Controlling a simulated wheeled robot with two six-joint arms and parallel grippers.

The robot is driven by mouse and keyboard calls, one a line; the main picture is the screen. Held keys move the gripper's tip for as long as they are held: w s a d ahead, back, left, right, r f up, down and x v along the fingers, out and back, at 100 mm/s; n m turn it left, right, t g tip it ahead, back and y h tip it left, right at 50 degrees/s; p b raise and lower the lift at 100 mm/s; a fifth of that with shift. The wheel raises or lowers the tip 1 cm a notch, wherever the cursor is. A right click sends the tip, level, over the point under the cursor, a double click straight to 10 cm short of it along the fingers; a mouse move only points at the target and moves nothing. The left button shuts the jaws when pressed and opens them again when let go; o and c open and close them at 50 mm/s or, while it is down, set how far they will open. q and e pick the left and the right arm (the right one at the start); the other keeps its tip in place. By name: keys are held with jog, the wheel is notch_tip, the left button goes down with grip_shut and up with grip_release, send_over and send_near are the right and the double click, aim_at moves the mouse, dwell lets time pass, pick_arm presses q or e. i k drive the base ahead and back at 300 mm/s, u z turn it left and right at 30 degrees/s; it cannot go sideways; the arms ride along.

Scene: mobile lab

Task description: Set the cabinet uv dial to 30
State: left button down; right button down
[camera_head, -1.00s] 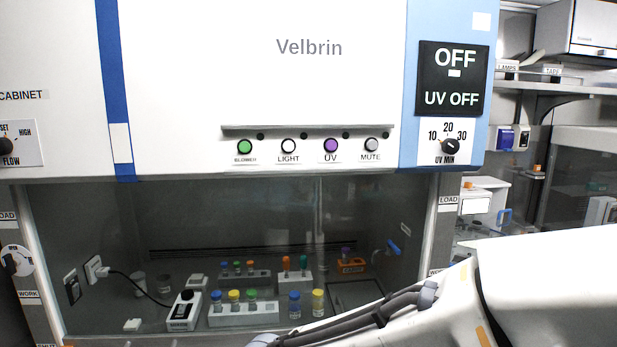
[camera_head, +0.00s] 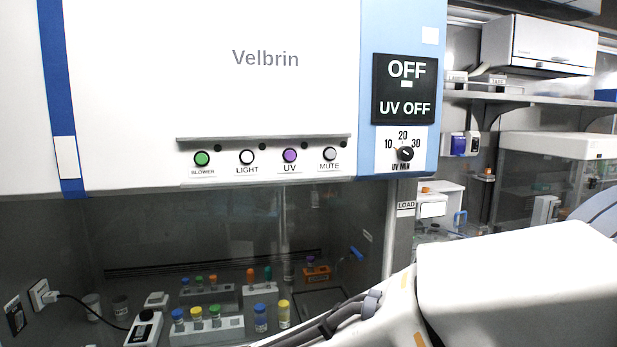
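The UV dial (camera_head: 405,154) is a round black knob on a white plate marked 10, 20 and 30, with "UV MIN" below it. It sits on the blue right-hand panel of the cabinet (camera_head: 280,100). A pale mark shows on the knob, but it is too small to tell which number it points at. The display (camera_head: 404,89) above the dial reads "OFF" and "UV OFF". My white right arm (camera_head: 510,285) crosses the lower right, below the dial and apart from it. Neither gripper is in view.
A row of buttons, including the purple UV button (camera_head: 290,155), lies left of the dial under a thin ledge (camera_head: 265,139). Behind the glass stand racks with several coloured-cap vials (camera_head: 208,328). A shelf (camera_head: 540,98) and a glass-sided case (camera_head: 555,165) are at the right.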

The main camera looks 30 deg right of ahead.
aim_at(406, 153)
jog(key=u, duration=1.6)
jog(key=k, duration=0.5)
jog(key=z, duration=2.3)
jog(key=i, duration=0.5)
jog(key=u, duration=0.1)
